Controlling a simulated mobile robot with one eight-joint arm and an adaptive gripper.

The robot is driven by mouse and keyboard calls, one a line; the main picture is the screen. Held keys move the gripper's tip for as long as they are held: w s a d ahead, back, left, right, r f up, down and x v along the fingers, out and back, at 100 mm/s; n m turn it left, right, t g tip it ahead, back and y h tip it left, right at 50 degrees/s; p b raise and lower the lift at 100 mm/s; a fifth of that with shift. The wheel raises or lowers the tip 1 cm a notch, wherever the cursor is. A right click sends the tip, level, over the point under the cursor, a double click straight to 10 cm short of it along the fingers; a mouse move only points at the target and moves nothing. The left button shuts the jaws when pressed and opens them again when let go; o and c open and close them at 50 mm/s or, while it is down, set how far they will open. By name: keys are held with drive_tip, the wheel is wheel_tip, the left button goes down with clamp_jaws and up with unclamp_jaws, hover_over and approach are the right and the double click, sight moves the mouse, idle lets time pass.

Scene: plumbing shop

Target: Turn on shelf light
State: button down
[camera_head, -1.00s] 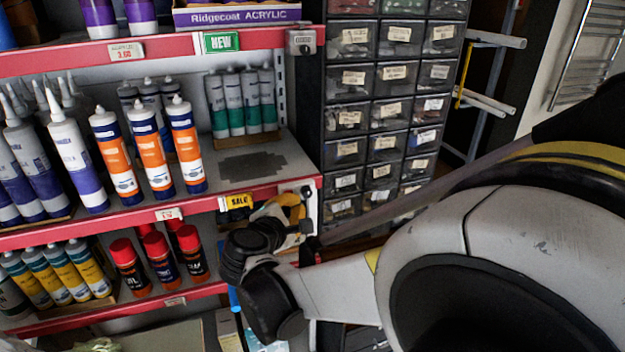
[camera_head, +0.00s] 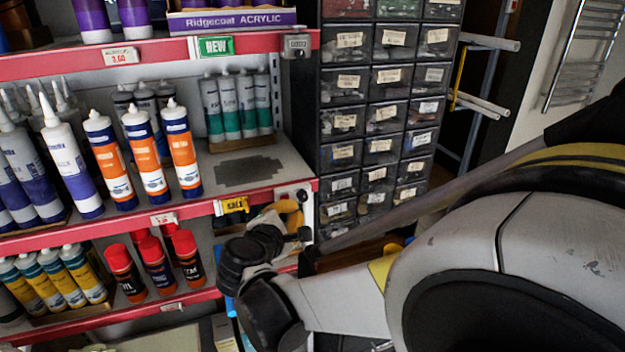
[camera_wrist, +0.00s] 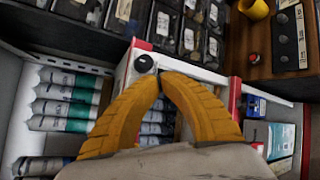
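A round black knob (camera_wrist: 144,63) sits on the white end plate of the red-edged shelf in the wrist view. It also shows at the right end of the middle shelf in the head view (camera_head: 302,194). My gripper (camera_wrist: 160,76) has yellow fingers whose tips come together with nothing seen between them. The tips are just beside and below the knob in the wrist view; I cannot tell whether they touch it. In the head view my gripper (camera_head: 288,208) is at the shelf's front right corner, partly hidden by my wrist. No lamp can be made out.
Orange-and-white cartridges (camera_head: 147,152) and green-and-grey tubes (camera_head: 238,106) stand on the middle shelf. Red-capped cans (camera_head: 155,261) stand below. A black drawer cabinet (camera_head: 383,95) is close behind the shelf's right end. A grey box (camera_head: 297,46) is on the upper shelf's end.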

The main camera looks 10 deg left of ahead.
drive_tip(key=shift+s, duration=0.15)
drive_tip(key=s+d, duration=0.1)
drive_tip(key=s, duration=0.1)
drive_tip(key=s+d, duration=0.1)
drive_tip(key=s, duration=0.1)
drive_tip(key=shift+d+r, duration=0.3)
drive_tip(key=s+d+m+g+h, duration=0.15)
drive_tip(key=d+m, duration=0.35)
drive_tip(key=d, duration=0.5)
drive_tip(key=s+d+m+g, duration=0.1)
drive_tip(key=d+m+g, duration=0.3)
drive_tip(key=d, duration=0.7)
drive_tip(key=s+d+m+g+y, duration=0.1)
drive_tip(key=s+d+m, duration=0.4)
drive_tip(key=s+m, duration=0.2)
drive_tip(key=s+d+f+m+y, duration=0.1)
drive_tip(key=s+d+m, duration=0.5)
drive_tip(key=s, duration=0.3)
drive_tip(key=shift+d+f+m+g+y, duration=0.15)
drive_tip(key=shift+d+m+g+y, duration=0.15)
drive_tip(key=shift+m, duration=0.5)
